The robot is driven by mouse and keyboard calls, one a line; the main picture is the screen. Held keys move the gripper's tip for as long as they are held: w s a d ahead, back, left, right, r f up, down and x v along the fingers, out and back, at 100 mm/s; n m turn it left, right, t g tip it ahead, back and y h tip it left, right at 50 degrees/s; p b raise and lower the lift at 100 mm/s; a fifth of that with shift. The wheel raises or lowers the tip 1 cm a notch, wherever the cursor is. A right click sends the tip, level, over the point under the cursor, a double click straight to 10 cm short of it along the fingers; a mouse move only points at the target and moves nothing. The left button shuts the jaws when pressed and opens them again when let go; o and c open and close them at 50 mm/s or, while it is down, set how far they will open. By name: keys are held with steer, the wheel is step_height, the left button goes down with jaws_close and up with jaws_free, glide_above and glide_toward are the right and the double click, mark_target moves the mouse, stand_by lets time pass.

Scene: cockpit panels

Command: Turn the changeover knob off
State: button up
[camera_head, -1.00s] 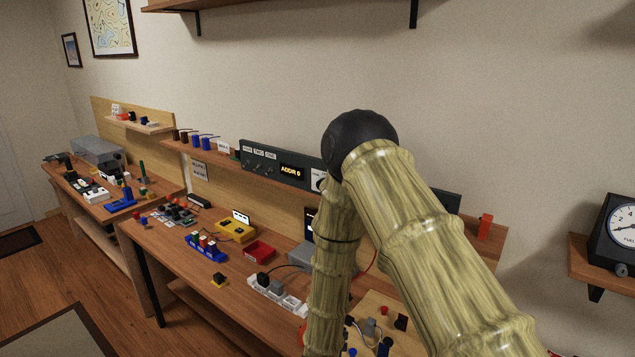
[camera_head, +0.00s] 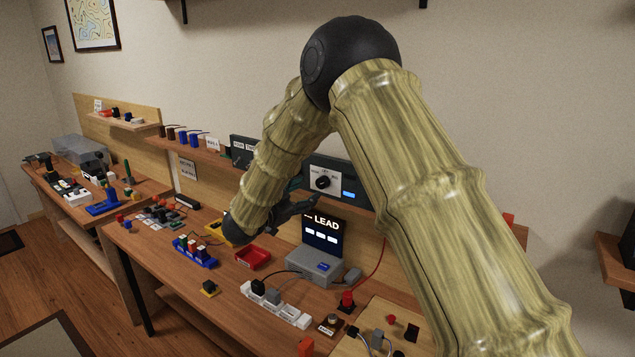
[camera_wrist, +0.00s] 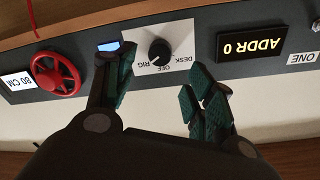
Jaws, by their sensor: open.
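The changeover knob (camera_wrist: 159,51) is a round black knob on a white plate marked RIG, OFF and DESK, upside down in the wrist view. A pale mark on it seems to point towards RIG, but it is small. In the head view the knob (camera_head: 323,182) sits on the dark panel above the bench. My gripper (camera_wrist: 160,88) is open and empty. Its two fingers point at the plate, one on each side of the knob in the picture, and appear short of it. In the head view my gripper (camera_head: 298,209) is partly hidden below and left of the knob.
In the wrist view, a red handwheel (camera_wrist: 57,73) and a lit blue display (camera_wrist: 109,46) lie left of the plate, and an ADDR 0 display (camera_wrist: 252,45) lies right.

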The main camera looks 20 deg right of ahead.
mark_target(320, 184)
steer(key=p+x, duration=0.2)
steer(key=x, duration=0.5)
steer(key=shift+w+d+f+p, duration=0.1)
steer(key=shift+w+d+p, duration=0.05)
steer(key=shift+p, duration=0.25)
steer(key=c, duration=1)
